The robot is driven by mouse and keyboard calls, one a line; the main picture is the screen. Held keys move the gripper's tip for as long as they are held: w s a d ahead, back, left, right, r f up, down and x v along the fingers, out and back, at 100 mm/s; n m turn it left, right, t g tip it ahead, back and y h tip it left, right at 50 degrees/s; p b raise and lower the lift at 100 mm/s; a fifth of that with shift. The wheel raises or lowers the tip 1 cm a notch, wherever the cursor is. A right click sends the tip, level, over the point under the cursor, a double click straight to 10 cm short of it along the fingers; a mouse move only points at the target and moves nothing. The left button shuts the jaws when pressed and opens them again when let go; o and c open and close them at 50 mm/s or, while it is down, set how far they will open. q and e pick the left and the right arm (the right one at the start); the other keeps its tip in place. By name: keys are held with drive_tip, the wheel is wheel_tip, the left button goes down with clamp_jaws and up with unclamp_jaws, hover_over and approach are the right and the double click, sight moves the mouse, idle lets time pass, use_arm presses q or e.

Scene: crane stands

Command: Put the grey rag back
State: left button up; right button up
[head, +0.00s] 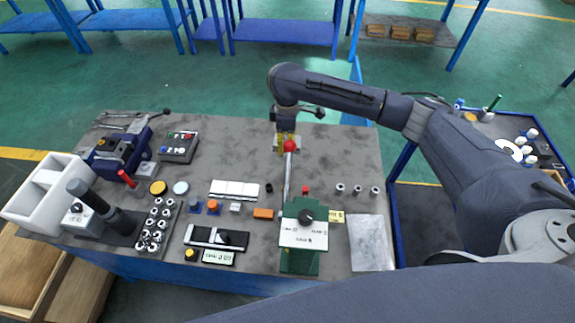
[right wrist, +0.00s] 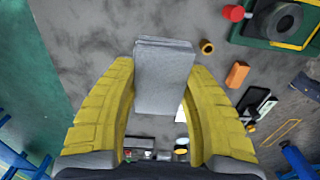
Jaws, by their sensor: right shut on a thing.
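The grey rag (right wrist: 165,75) looks like a folded grey block in the right wrist view. It is between the two yellow fingers of my right gripper (right wrist: 165,100), which is shut on it. In the head view my right gripper (head: 287,140) is over the far part of the grey bench, behind the red knob of the green press. The rag cannot be made out there. My left gripper is not in view.
The green press (head: 300,262) with its red-knobbed lever (head: 290,146) stands at the bench front. A pale grey flat sheet (head: 372,245) lies right of it. A blue vise (head: 118,155), black tray (head: 178,147) and white bin (head: 45,190) are left.

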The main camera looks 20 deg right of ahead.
wheel_tip(320, 180, down, 12)
drive_tip(key=shift+f, duration=0.2)
idle(0.4)
drive_tip(key=o, duration=1.1)
drive_tip(key=shift+f, duration=0.1)
drive_tip(key=shift+c, duration=0.2)
wheel_tip(320, 180, up, 12)
drive_tip(key=shift+r, duration=0.15)
